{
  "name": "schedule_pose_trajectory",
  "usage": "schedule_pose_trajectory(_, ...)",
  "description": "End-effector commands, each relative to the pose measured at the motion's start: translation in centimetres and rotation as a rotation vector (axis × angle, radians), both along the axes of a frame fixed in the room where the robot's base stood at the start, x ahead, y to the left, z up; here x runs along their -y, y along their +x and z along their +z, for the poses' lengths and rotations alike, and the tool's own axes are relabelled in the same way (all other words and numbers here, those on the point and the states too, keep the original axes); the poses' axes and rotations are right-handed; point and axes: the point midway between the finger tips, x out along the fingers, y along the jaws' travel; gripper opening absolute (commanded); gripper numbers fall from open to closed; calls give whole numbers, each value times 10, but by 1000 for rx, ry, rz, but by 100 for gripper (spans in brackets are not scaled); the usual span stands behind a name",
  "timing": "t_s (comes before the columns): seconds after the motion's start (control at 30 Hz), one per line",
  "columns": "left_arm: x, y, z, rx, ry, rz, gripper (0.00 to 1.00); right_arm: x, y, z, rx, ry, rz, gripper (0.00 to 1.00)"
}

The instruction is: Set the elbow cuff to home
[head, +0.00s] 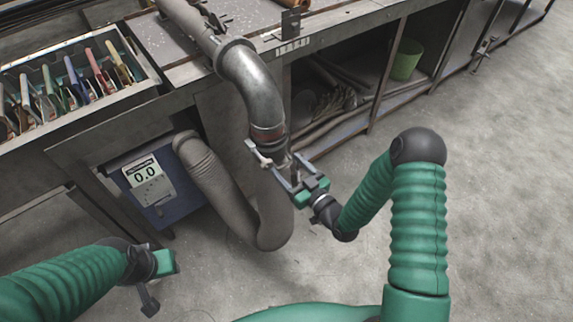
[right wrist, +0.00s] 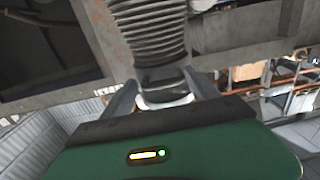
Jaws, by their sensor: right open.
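A grey metal elbow pipe (head: 253,82) curves down off the bench edge, with a rust-brown band near its lower end. The elbow cuff seems to be the collar (head: 270,136) at that end, where the ribbed grey hose (head: 268,205) hangs below. My right gripper (head: 274,155) is open, its fingers to either side of the pipe end. In the right wrist view the fingers (right wrist: 163,92) flank a pale ring below a ribbed hose section (right wrist: 146,28); I cannot tell whether they touch it. My left gripper (head: 150,285) is low at left, away from the pipe; its opening is unclear.
A tray of coloured-handled tools (head: 140,58) lies on the bench at left. A green bin (head: 407,60) stands on the shelf. The floor at right is clear.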

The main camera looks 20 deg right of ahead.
Motion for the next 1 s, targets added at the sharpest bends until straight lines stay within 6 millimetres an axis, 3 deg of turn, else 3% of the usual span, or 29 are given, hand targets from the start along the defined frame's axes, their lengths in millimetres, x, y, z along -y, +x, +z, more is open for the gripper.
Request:
schedule_pose_trajectory(0.1, 0, 0, -1, 0, 0, 0, 36, -3, 9, 0, 0, 0, -1, 69)
schedule_pose_trajectory(0.37, 0, 0, -1, 0, 0, 0, 36, -3, 9, 0, -1, 1, -1, 68)
schedule_pose_trajectory(0.87, 0, 0, -1, 0, 0, 0, 36, -1, 10, 0, -1, -1, -5, 2)
schedule_pose_trajectory(1.0, 0, 0, -1, 0, 0, 0, 36, -1, 10, 0, 0, -2, -6, 0)
